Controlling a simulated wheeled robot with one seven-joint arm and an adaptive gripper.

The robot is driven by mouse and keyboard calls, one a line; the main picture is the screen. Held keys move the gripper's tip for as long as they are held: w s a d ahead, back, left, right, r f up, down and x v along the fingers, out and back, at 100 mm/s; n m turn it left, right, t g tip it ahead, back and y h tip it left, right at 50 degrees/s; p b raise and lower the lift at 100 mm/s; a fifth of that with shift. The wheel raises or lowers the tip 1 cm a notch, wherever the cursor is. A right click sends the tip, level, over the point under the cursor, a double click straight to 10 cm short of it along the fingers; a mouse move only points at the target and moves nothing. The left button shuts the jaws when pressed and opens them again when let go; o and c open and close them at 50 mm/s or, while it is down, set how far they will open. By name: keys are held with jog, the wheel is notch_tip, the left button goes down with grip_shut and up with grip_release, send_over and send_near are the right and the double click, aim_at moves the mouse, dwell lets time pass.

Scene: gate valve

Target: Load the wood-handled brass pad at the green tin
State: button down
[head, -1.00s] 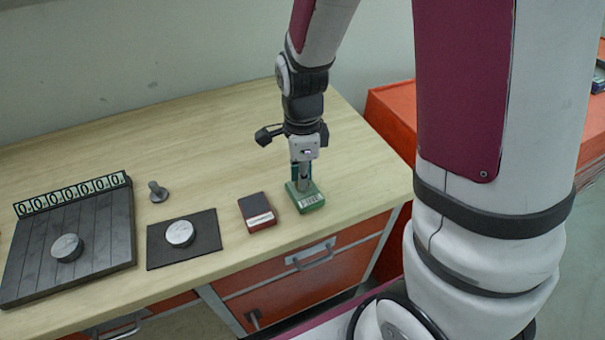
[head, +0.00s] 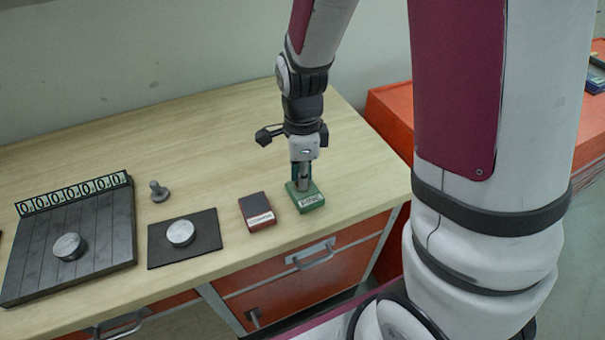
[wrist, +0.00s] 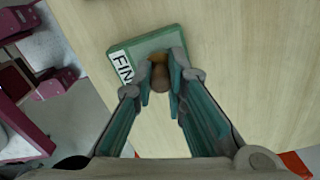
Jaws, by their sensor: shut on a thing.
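The green tin (head: 309,201) sits near the front edge of the wooden bench, with a white label on its front side. It also shows in the wrist view (wrist: 150,42), where part of the label reads "FIN". My gripper (head: 302,184) points down over the tin. In the wrist view my gripper (wrist: 160,80) is shut on the wood-handled brass pad (wrist: 160,85), whose brown handle shows between the fingertips. The pad's lower end is at the tin's top; whether it touches I cannot tell.
A dark red tin (head: 257,211) with a label lies just left of the green tin. A dark mat with a silver disc (head: 180,232), a grey peg (head: 158,191) and a slatted dark board (head: 90,240) with a row of number tiles stand further left. The bench behind is clear.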

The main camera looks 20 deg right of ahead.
jog(key=shift+r+p, duration=2.2)
jog(key=shift+r, duration=1.25)
jog(key=shift+w+f+n, duration=0.25)
jog(key=shift+w+n, duration=0.4)
jog(key=shift+n, duration=0.15)
jog(key=w+f+n, duration=0.1)
jog(key=w+n, duration=0.2)
jog(key=n, duration=0.2)
jog(key=w+f+n, duration=0.2)
jog(key=w+n, duration=0.2)
jog(key=n, duration=0.2)
jog(key=w+f+n, duration=0.2)
jog(key=w+n, duration=0.1)
jog(key=n, duration=0.3)
jog(key=shift+w+f, duration=0.1)
jog(key=shift+w, duration=0.3)
jog(key=shift+w+f+n, duration=0.2)
jog(key=shift+w+n, duration=0.15)
jog(key=shift+n, duration=0.3)
jog(key=shift+w+f+n, duration=0.2)
jog(key=shift+w+n, duration=0.1)
jog(key=shift+n, duration=0.35)
